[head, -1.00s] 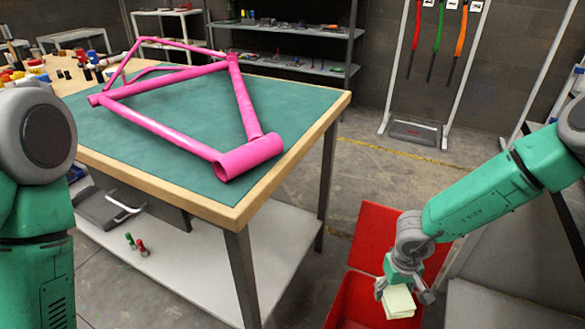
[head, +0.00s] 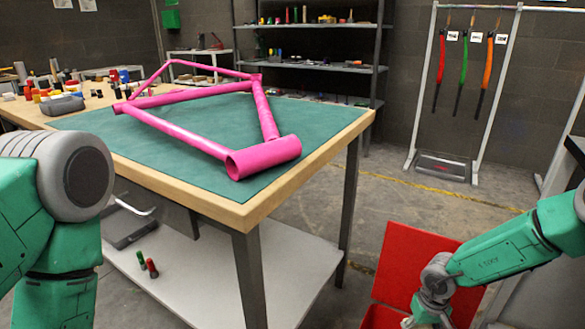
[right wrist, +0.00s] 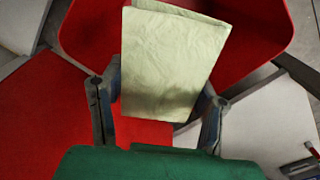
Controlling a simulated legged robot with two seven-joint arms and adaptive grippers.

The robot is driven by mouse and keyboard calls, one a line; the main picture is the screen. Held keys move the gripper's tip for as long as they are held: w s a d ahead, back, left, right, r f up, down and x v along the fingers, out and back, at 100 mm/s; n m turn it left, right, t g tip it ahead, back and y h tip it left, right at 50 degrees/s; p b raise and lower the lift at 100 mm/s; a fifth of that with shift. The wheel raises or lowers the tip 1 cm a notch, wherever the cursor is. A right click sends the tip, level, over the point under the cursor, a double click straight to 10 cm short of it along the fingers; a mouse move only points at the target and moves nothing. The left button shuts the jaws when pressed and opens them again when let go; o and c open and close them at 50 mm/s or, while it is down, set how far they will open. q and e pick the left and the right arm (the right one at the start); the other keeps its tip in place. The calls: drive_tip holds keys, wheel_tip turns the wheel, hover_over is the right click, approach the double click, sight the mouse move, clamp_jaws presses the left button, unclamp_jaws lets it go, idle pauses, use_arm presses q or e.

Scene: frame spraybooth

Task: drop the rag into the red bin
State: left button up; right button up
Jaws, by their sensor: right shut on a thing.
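The rag (right wrist: 172,58) is a pale yellow-green folded cloth, held between the two fingers of my right gripper (right wrist: 163,92) in the right wrist view. In the head view my right gripper (head: 428,314) is at the bottom edge, in front of the raised red lid, and the rag is mostly cut off. The red bin (head: 382,318) stands on the floor right of the table, with its lid (head: 402,262) open. Red bin surfaces (right wrist: 255,22) lie behind and below the rag in the right wrist view. My left arm shows at left, but its gripper is out of view.
The workbench (head: 357,128) with a pink bicycle frame (head: 195,140) stands left of the bin. A rack (head: 412,120) with hanging coloured items stands behind. Shelves (head: 310,62) line the back wall. Floor between bench and rack is clear.

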drive_tip(key=shift+a, duration=0.55)
drive_tip(key=o, duration=1.2)
drive_tip(key=shift+d, duration=0.1)
drive_tip(key=shift+d+f, duration=0.1)
drive_tip(key=shift+d, duration=0.2)
drive_tip(key=r, duration=0.6)
drive_tip(key=shift+w+a+r, duration=0.1)
drive_tip(key=shift+a, duration=0.1)
drive_tip(key=shift+d+r, duration=0.15)
drive_tip(key=shift+r, duration=0.35)
